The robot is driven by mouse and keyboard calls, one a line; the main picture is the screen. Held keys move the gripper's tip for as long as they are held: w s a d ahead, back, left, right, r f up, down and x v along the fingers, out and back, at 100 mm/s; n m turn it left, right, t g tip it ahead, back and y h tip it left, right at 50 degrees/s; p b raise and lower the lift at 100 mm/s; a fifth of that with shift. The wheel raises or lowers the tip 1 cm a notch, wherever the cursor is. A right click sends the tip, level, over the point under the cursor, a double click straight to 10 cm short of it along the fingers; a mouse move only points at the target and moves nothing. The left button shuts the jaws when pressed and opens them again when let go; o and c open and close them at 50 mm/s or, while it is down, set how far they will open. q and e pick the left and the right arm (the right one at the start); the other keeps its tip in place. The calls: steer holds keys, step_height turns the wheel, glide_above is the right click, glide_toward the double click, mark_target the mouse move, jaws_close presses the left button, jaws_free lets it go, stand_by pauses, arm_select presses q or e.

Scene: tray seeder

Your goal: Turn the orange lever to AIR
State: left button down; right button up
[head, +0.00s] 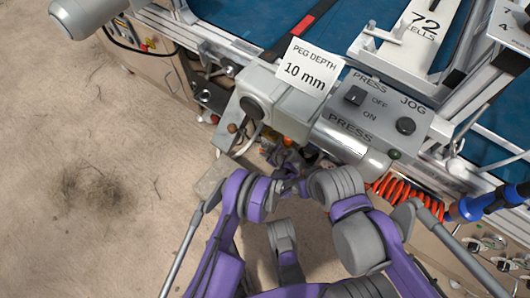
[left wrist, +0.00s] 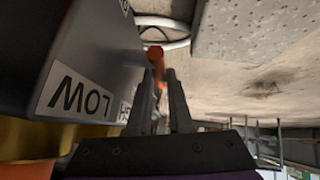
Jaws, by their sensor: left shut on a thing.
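In the left wrist view the orange lever (left wrist: 155,56) shows as a short orange end at the tips of my left gripper (left wrist: 161,88). The two grey fingers are close about it, and the gripper is shut on it. The lever sits beside a dark grey housing (left wrist: 88,55) with an upside-down LOW label (left wrist: 80,98). No AIR mark is readable. In the head view my left gripper (head: 287,168) is small and partly hidden by my purple arm links, below the machine's front. The lever cannot be made out surely there. My right gripper cannot be picked out.
Above the gripper in the head view are the PEG DEPTH 10 mm card (head: 305,68) and the grey PRESS and JOG control box (head: 375,112). A coiled orange hose (head: 408,196) hangs at the right. The sandy floor (head: 90,150) at the left is clear.

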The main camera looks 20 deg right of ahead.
stand_by(0.3)
arm_select(q)
steer(key=c, duration=1.1)
jaws_free()
steer(key=shift+r, duration=0.15)
arm_select(e)
steer(key=shift+s+r, duration=0.1)
steer(key=shift+s, duration=0.05)
